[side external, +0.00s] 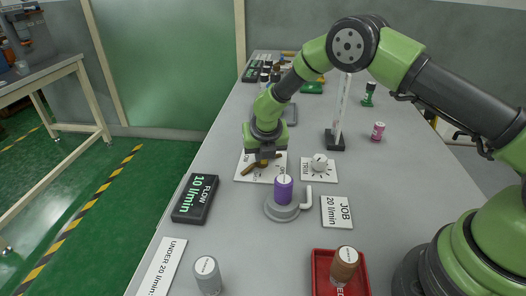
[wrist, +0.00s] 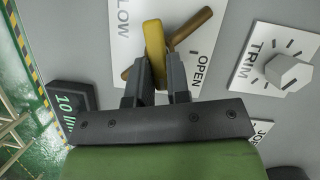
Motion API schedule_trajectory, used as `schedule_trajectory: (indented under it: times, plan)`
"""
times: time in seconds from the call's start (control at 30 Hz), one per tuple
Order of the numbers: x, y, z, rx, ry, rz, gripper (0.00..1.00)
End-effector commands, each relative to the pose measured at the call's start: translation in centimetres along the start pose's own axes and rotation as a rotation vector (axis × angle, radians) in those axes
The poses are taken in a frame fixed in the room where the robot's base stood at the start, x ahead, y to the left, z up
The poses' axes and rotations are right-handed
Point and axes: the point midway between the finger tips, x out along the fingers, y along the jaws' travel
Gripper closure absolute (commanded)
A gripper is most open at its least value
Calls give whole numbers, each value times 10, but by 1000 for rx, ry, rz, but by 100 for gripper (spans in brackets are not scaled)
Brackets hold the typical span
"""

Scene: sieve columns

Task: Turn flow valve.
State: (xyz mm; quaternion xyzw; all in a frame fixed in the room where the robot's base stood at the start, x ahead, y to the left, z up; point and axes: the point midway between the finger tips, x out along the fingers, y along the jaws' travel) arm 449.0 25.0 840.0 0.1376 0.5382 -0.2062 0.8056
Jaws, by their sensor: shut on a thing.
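The flow valve has a yellow lever (wrist: 154,38) over a white plate (wrist: 124,22) lettered "OPEN" at its right side. A brown bar (wrist: 192,29) crosses at an angle behind the yellow lever. My gripper (wrist: 158,72) is shut on the yellow lever, one finger on each side. The flow display (side external: 196,199) reads "10 l/min" in green. A job card (side external: 337,212) reads "20 l/min".
A trim knob (side external: 319,162) stands right of the valve. A purple-topped container (side external: 283,190) sits on a grey round base (side external: 281,212) nearer the front. A red tray (side external: 322,272) holds a brown-capped jar. A grey-capped jar (side external: 207,272) stands by the "UNDER 20 l/min" card (side external: 162,268).

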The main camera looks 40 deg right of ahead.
Motion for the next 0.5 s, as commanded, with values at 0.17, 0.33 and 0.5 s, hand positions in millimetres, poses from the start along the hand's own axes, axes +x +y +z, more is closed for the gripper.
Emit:
schedule_trajectory:
  times: [0.17, 0.33, 0.5]
  plan:
    - [0, -3, 0, -105, 3, 44, 100]
    - [0, -4, 0, -198, 3, 83, 100]
    - [0, -4, 0, -232, 1, 96, 100]
